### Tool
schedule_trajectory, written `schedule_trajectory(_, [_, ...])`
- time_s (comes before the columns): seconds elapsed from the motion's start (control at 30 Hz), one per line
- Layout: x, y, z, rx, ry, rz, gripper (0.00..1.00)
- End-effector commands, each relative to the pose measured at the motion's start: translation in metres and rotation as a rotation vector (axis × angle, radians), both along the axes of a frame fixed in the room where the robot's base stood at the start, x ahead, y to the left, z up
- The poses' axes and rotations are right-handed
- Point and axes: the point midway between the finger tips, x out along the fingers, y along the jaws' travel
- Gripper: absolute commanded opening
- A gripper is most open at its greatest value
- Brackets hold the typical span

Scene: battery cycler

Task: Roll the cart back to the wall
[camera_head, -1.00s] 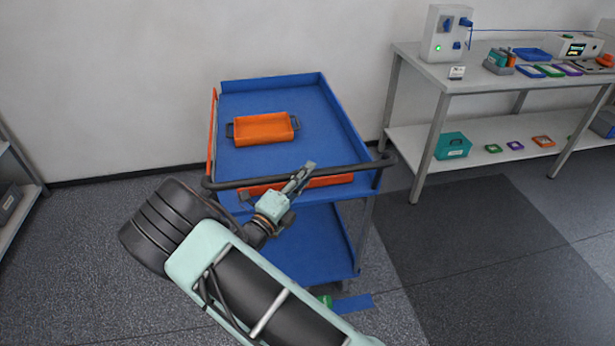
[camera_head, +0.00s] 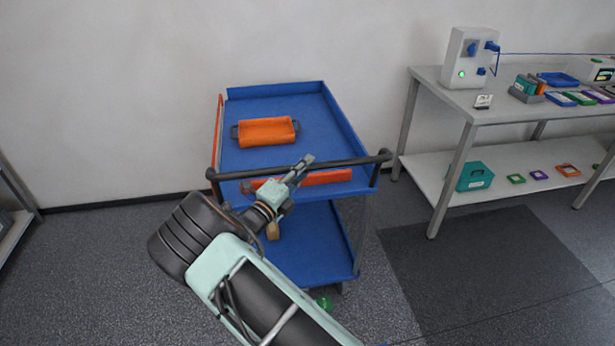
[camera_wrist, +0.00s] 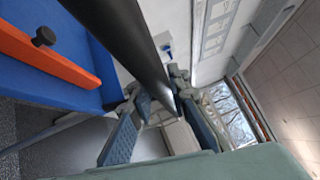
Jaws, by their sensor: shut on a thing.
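The blue two-tier cart (camera_head: 345,128) stands with its far end close to the white wall; the exact gap is hidden behind it. Its black handle bar (camera_head: 345,162) runs across the near end. My gripper (camera_head: 300,170) is shut on this bar near its middle. In the wrist view the dark bar (camera_wrist: 125,45) passes between my fingers (camera_wrist: 165,120). An orange tray (camera_head: 266,131) with dark handles lies on the cart's top. An orange strip (camera_head: 325,178) shows at the near end below the bar. My arm hides part of the lower shelf (camera_head: 315,240).
A grey workbench (camera_head: 440,90) with a white device (camera_head: 468,58) stands right of the cart, with a floor gap between. A dark floor mat (camera_head: 480,260) lies before the bench. Another shelf (camera_head: 12,215) is at the left edge. Floor left of the cart is clear.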

Motion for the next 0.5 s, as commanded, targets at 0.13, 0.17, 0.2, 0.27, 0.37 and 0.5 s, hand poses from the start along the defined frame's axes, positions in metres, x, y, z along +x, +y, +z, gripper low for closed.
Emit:
schedule_trajectory(0.13, [0.01,0.004,0.001,0.0,-0.004,0.002,0.0])
schedule_trajectory(0.17, [0.012,0.004,0.001,0.0,-0.004,0.002,0.0])
schedule_trajectory(0.2, [0.013,0.005,0.001,0.0,-0.004,0.003,0.0])
schedule_trajectory(0.27, [0.015,0.006,0.002,0.0,-0.004,0.003,0.0])
schedule_trajectory(0.37, [0.016,0.006,0.002,0.0,-0.004,0.003,0.0])
schedule_trajectory(0.5, [0.017,0.006,0.003,0.0,-0.004,0.004,0.0])
